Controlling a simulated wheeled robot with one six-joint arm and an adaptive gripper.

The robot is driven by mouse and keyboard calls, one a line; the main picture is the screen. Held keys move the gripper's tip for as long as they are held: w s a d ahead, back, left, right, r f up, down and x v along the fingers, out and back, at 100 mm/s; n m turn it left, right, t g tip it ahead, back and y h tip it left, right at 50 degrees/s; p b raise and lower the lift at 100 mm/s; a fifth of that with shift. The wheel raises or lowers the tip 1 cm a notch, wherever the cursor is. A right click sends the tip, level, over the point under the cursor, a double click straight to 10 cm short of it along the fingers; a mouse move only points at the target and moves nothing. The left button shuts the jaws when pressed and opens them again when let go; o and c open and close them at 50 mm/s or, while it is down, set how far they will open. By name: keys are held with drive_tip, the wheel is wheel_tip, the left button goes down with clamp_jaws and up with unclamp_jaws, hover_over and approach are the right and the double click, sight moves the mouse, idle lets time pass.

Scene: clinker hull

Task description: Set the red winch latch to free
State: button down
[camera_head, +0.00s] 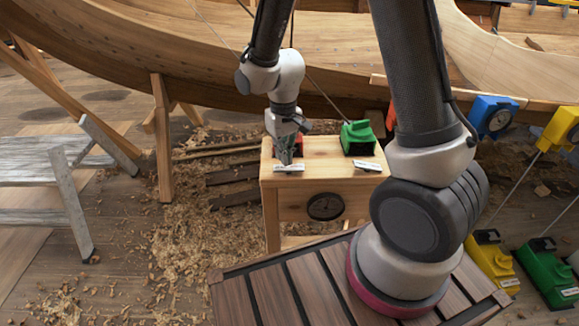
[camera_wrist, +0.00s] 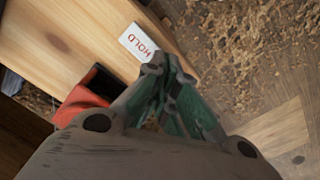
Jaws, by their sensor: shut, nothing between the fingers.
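The red winch (camera_head: 299,146) stands on the left part of a pale wooden bench (camera_head: 325,174), mostly hidden behind my gripper in the head view. In the wrist view, part of its red body (camera_wrist: 78,104) shows at the left, with a black part (camera_wrist: 97,82) beside it. A white label reading HOLD (camera_wrist: 138,42) lies on the bench near its edge. My gripper (camera_head: 286,160) points down in front of the winch; in the wrist view its fingertips (camera_wrist: 165,68) are together and empty, near the label. I cannot make out the latch or its setting.
A green winch (camera_head: 357,138) with its own label (camera_head: 367,166) stands to the right on the same bench. The wooden hull (camera_head: 200,60) rises behind. Blue (camera_head: 493,115), yellow (camera_head: 490,262) and green units stand farther right. A grey trestle (camera_head: 60,180) stands left, on a shaving-strewn floor.

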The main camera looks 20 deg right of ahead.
sight(284, 167)
drive_tip(key=shift+r, duration=2.35)
drive_tip(key=s+d+r+m+t, duration=0.1)
drive_tip(key=s+d+r+t, duration=0.1)
drive_tip(key=s+d+r, duration=0.5)
drive_tip(key=s+d+r+m+t, duration=0.1)
drive_tip(key=s+d+r+t, duration=0.1)
drive_tip(key=s+d+r, duration=0.6)
drive_tip(key=s+r, duration=0.4)
drive_tip(key=r, duration=0.1)
drive_tip(key=shift+r, duration=0.1)
